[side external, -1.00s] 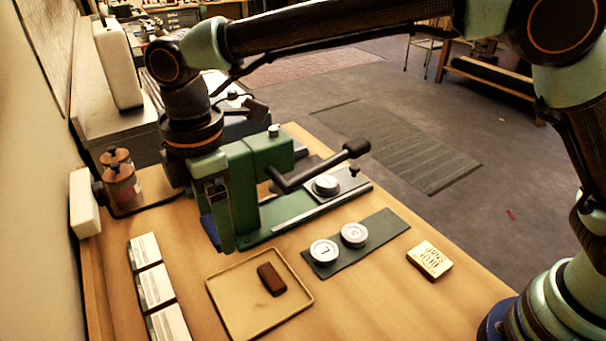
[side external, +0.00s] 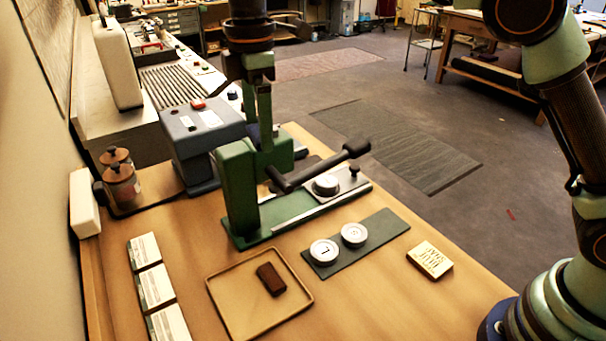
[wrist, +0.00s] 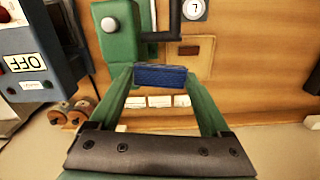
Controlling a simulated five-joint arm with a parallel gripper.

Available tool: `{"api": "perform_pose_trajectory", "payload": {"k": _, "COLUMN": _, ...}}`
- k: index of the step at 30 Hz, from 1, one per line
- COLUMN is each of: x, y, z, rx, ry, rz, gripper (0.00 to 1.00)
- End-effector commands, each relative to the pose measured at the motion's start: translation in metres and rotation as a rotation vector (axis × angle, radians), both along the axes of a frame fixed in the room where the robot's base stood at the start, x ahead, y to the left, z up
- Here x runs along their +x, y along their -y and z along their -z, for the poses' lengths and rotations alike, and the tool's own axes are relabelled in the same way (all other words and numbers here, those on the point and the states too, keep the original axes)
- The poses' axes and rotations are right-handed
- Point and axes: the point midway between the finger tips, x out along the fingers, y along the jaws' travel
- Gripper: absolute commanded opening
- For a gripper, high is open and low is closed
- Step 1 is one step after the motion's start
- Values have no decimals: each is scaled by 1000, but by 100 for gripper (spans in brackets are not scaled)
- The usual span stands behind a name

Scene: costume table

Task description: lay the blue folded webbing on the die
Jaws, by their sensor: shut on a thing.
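The blue folded webbing (wrist: 160,76) is between the fingertips of my gripper (wrist: 160,80) in the wrist view. The gripper is shut on it and holds it up off the table. In the side view my gripper (side external: 262,138) hangs at the green press (side external: 238,195), overlapping its upper part; the webbing is mostly hidden there. A round pale disc (side external: 326,184) sits on the press's base plate, to the right of my gripper; it looks like the die. Two more discs, marked L (side external: 324,251) and S (side external: 354,234), lie on a dark strip.
The press's black-handled lever (side external: 350,151) sticks out to the right. A tan tray (side external: 240,318) holds a brown block (side external: 271,279). A grey machine (side external: 200,140) and brown-lidded jars (side external: 121,178) stand at left.

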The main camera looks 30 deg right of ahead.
Motion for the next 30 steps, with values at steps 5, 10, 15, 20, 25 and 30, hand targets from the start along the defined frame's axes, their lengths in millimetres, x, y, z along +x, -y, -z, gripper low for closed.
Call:
{"api": "perform_pose_trajectory", "payload": {"k": 5, "x": 35, "y": 76, "z": 0, "rx": 0, "ry": 0, "rz": 97, "gripper": 28}}
{"api": "perform_pose_trajectory", "payload": {"k": 10, "x": 53, "y": 132, "z": 0, "rx": 0, "ry": -1, "rz": 163, "gripper": 28}}
{"api": "perform_pose_trajectory", "payload": {"k": 15, "x": 60, "y": 171, "z": 0, "rx": 0, "ry": 0, "rz": 205, "gripper": 28}}
{"api": "perform_pose_trajectory", "payload": {"k": 20, "x": 64, "y": 200, "z": 2, "rx": 0, "ry": 0, "rz": 236, "gripper": 28}}
{"api": "perform_pose_trajectory", "payload": {"k": 25, "x": 63, "y": 196, "z": 34, "rx": -1, "ry": -4, "rz": 230, "gripper": 28}}
{"api": "perform_pose_trajectory", "payload": {"k": 30, "x": 62, "y": 195, "z": 81, "rx": -2, "ry": -7, "rz": 230, "gripper": 28}}
